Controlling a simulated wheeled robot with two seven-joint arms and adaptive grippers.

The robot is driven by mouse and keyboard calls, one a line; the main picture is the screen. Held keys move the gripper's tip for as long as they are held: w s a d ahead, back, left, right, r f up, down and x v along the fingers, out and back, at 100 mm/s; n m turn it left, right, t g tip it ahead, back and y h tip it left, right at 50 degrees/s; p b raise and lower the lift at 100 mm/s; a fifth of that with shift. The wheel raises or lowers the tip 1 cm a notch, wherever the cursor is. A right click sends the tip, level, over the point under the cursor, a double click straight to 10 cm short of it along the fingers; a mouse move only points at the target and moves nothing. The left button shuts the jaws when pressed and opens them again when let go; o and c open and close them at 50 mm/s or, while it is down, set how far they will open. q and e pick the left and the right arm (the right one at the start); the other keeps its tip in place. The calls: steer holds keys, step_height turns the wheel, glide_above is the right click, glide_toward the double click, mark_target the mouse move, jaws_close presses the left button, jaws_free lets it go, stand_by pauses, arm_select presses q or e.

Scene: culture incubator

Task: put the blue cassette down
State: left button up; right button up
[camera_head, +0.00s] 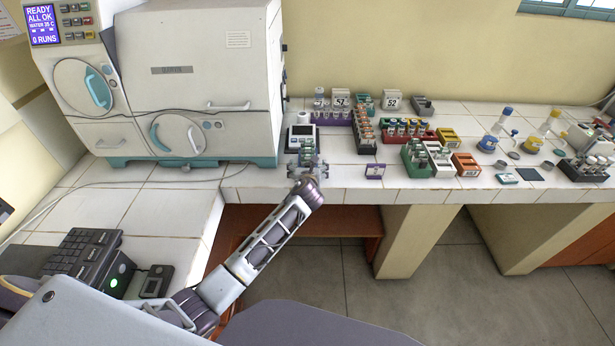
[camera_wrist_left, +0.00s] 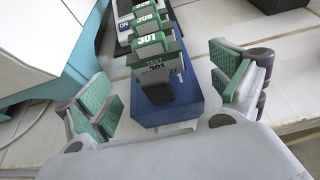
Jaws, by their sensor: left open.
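The blue cassette (camera_wrist_left: 190,108) shows in the left wrist view as a blue block with green-topped pieces, one marked 301, in and behind it. My left gripper (camera_wrist_left: 158,88) is open, with one green-padded finger on each side of the cassette and a visible gap at both. The cassette seems to rest on the white tiles, but its underside is hidden. In the head view my left gripper (camera_head: 308,162) is over the bench's front part, just before a small white device with a display (camera_head: 301,131); the cassette is mostly hidden there. My right gripper is not in view.
A large white incubator (camera_head: 205,70) stands to the left, with a cable on the tiles before it. Coloured racks (camera_head: 432,160) of vials stand to the right.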

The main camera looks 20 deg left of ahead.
arm_select(q)
steer(key=v, duration=0.4)
steer(key=shift+s+r, duration=0.1)
steer(key=shift+s, duration=0.1)
steer(key=v, duration=0.4)
steer(key=shift+s+d+r, duration=0.1)
steer(key=shift+s+r, duration=0.05)
steer(key=shift+s, duration=0.2)
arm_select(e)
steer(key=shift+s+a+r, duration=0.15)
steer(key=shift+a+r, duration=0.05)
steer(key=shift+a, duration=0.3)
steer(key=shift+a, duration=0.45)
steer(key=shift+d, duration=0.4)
